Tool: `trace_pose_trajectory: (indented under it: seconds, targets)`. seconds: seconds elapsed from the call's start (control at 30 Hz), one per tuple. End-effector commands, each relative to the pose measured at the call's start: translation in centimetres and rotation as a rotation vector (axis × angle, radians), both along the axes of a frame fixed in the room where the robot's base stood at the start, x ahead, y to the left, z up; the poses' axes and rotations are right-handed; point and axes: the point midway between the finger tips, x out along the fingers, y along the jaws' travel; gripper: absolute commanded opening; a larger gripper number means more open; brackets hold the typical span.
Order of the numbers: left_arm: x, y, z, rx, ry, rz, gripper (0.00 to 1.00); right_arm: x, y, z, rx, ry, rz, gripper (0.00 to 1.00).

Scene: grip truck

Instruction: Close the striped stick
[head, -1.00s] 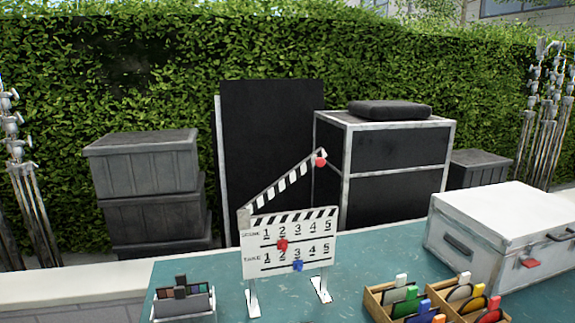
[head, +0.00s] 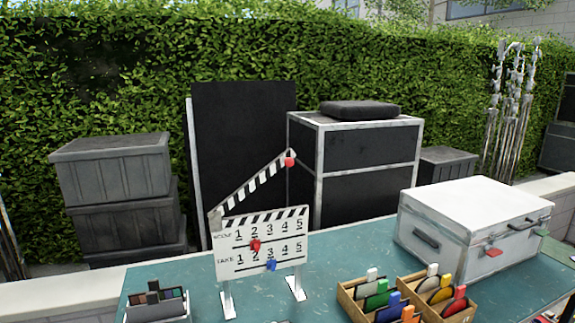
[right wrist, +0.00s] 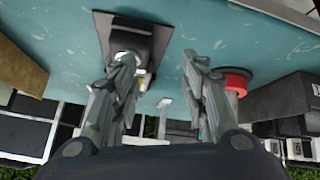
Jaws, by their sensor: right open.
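The striped stick (head: 252,187) is black and white and sits raised at a slant above the white clapperboard (head: 262,250) in the head view. It is hinged at the board's upper left, and its free upper right end carries a red knob (head: 290,162). A wedge of open space lies between the stick and the board's striped top edge. The board stands upright on two white feet on the teal table. My right gripper (right wrist: 155,62) is open and empty in the right wrist view, above the table. My left gripper is in neither view.
A wooden tray (head: 347,301) of coloured tabs stands right of the board, with a white case (head: 470,215) behind it. A small grey holder (head: 157,308) is at front left. A dark object (right wrist: 135,42) and a red round thing (right wrist: 235,80) lie near my right fingers.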

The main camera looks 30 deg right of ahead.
Motion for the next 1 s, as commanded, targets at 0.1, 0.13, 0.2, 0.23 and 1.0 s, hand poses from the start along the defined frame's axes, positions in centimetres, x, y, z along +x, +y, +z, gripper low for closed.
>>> trace_pose_trajectory:
  seconds: [0.1, 0.13, 0.2, 0.23, 1.0]
  targets:
    - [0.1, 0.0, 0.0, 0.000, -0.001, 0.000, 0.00, 4.7, -1.9, 5.0, -0.024, -0.141, -0.043, 0.41]
    - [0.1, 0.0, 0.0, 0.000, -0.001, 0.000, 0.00, 5.9, -2.5, 6.6, -0.029, -0.182, -0.056, 0.41]
    - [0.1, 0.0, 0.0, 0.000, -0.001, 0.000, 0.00, 8.5, -3.9, 10.6, -0.040, -0.281, -0.088, 0.41]
    - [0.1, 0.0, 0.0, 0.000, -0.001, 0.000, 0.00, 9.5, -4.4, 12.4, -0.043, -0.324, -0.102, 0.41]
    - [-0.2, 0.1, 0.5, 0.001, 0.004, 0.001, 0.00, 16.2, -12.9, 39.8, -0.047, -0.909, -0.311, 0.41]
